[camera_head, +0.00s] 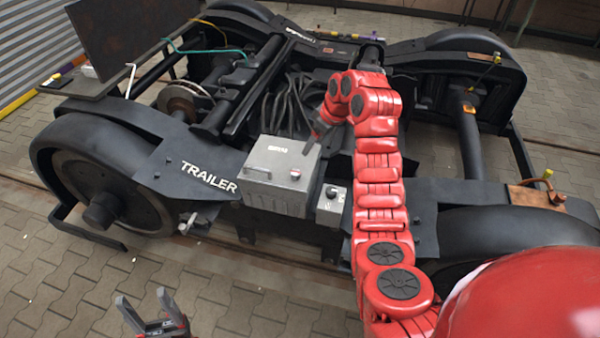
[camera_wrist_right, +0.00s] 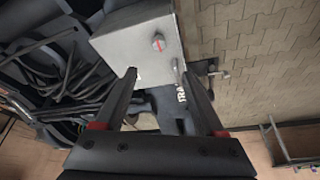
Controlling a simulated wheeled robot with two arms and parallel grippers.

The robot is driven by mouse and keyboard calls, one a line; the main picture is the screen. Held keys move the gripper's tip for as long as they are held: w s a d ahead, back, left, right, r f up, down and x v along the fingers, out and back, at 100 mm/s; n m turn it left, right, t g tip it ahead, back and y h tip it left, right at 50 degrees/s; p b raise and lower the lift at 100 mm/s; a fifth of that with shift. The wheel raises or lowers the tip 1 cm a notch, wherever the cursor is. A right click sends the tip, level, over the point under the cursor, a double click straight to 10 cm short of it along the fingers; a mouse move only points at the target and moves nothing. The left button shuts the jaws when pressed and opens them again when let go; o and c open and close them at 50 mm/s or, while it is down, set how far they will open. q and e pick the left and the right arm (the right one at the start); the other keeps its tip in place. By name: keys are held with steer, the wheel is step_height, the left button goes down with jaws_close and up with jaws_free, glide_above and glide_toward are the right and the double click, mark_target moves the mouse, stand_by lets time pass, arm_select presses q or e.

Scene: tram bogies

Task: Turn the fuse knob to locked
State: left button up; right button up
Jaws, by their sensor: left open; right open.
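A grey box (camera_head: 270,163) with a dark label stands on the bogie frame beside the TRAILER lettering. A small round knob (camera_head: 295,173) with red on it sits on its lid. In the right wrist view a knob (camera_wrist_right: 158,42) with a red mark shows on a grey box face (camera_wrist_right: 118,42). My right gripper (camera_head: 311,146) is over the far right part of the box; its open, empty fingers (camera_wrist_right: 158,74) are apart from the knob. A smaller grey box (camera_head: 328,212) with a dark knob (camera_head: 332,192) stands to the right. My left gripper (camera_head: 147,308) is open and empty at the bottom left.
The black bogie frame (camera_head: 200,165) surrounds the box, with a wheel (camera_head: 112,190) at the left. Dark cables (camera_head: 285,105) run behind the box. A brown plate (camera_head: 537,197) lies at the right. The paved floor (camera_head: 60,280) in front is clear.

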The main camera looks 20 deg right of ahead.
steer(key=b, duration=0.9)
glide_toward(295, 171)
steer(key=x, duration=0.8)
steer(key=shift+s+f, duration=0.1)
steer(key=shift+f, duration=0.15)
jaws_close()
